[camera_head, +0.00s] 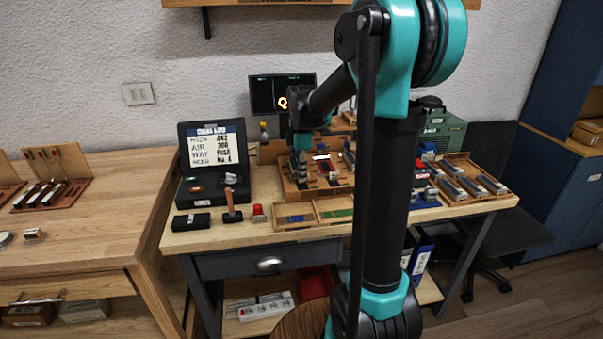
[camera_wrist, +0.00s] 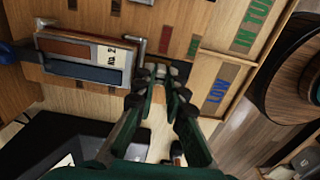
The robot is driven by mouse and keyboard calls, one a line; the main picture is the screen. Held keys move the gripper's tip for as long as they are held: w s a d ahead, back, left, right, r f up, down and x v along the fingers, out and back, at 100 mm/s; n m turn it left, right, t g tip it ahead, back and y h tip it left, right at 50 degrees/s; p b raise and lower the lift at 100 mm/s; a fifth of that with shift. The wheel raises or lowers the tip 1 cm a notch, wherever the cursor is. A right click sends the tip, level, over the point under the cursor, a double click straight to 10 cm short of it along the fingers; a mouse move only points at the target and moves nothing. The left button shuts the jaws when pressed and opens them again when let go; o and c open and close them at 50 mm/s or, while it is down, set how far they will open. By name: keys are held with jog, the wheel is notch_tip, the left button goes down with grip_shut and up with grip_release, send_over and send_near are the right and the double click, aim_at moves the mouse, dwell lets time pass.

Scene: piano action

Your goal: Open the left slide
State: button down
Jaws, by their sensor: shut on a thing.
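My gripper (camera_wrist: 160,78) is shut on a small grey knob (camera_wrist: 160,70) at the edge of the wooden board (camera_wrist: 215,65) in the wrist view. The fingertips cover most of the knob, so I cannot tell for sure that it belongs to the left slide. A block labelled "No 2" (camera_wrist: 85,60), with a brown and a dark blue strip, lies left of the fingertips. In the head view my gripper (camera_head: 300,148) reaches down at the left side of the wooden piano action rig (camera_head: 320,190). Its fingertips are too small to make out there.
A tray with blue and green labels (camera_head: 312,213) lies at the bench front. A black case (camera_head: 208,170) stands left of the rig, with a wooden-handled tool (camera_head: 232,208) and a red-topped item (camera_head: 258,212) before it. A tray of blocks (camera_head: 465,182) lies right.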

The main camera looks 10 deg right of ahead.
jog(key=shift+s, duration=1.95)
jog(key=c, duration=1.8)
grip_release()
jog(key=shift+s, duration=0.1)
jog(key=shift+c, duration=0.2)
notch_tip(320, 180, up, 12)
